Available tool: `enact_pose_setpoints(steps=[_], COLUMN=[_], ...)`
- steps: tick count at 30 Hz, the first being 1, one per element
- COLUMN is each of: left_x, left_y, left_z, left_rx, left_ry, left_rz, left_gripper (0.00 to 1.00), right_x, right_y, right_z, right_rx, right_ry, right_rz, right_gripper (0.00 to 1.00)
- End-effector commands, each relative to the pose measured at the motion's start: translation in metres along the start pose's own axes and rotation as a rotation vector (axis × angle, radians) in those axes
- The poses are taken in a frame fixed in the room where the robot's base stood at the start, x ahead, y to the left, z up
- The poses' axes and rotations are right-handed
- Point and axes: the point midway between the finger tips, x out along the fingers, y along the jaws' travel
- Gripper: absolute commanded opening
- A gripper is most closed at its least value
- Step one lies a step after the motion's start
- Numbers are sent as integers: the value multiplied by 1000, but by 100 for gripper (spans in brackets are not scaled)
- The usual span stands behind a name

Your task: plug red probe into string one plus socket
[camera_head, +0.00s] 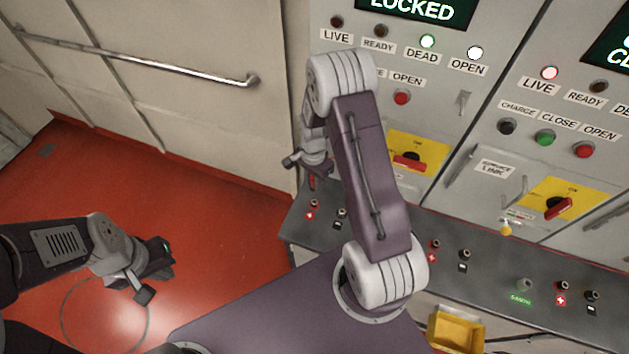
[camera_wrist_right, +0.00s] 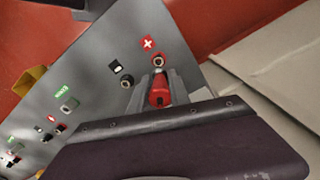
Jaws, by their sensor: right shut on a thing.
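My right gripper (camera_head: 312,180) is shut on the red probe (camera_wrist_right: 160,90), low over the left end of the grey socket panel (camera_head: 385,228). In the right wrist view the probe sits between the two fingers (camera_wrist_right: 158,88). Its far end points toward the leftmost plus socket (camera_wrist_right: 158,62), beside a red plus label (camera_wrist_right: 148,43). I cannot tell whether the tip touches that socket. In the head view this plus socket (camera_head: 314,203) is just below the probe. My left gripper (camera_head: 160,262) is over the red floor at the left; its finger gap is not clear.
A black socket (camera_head: 342,212) is right of the plus socket, with more sockets (camera_head: 434,244) further along. Cabinets with yellow switch plates (camera_head: 418,150) rise behind. A yellow bin (camera_head: 456,330) is below the panel. A handrail (camera_head: 150,62) runs along the left wall.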

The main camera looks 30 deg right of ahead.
Motion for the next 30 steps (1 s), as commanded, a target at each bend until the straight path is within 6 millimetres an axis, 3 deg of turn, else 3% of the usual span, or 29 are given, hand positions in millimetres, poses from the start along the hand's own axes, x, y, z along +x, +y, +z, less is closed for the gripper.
enact_pose_setpoints(steps=[6,12,30], left_x=[24,36,35], left_y=[0,-1,-1], left_z=[2,4,4], left_rx=[0,0,0], left_ry=[0,0,0], left_rz=[0,0,0], left_gripper=[0,0,0], right_x=[30,47,48], right_y=[0,0,0], right_z=[0,0,0], right_rx=[0,0,0], right_ry=[0,0,0], right_rz=[0,0,0], right_gripper=[0,0,0])
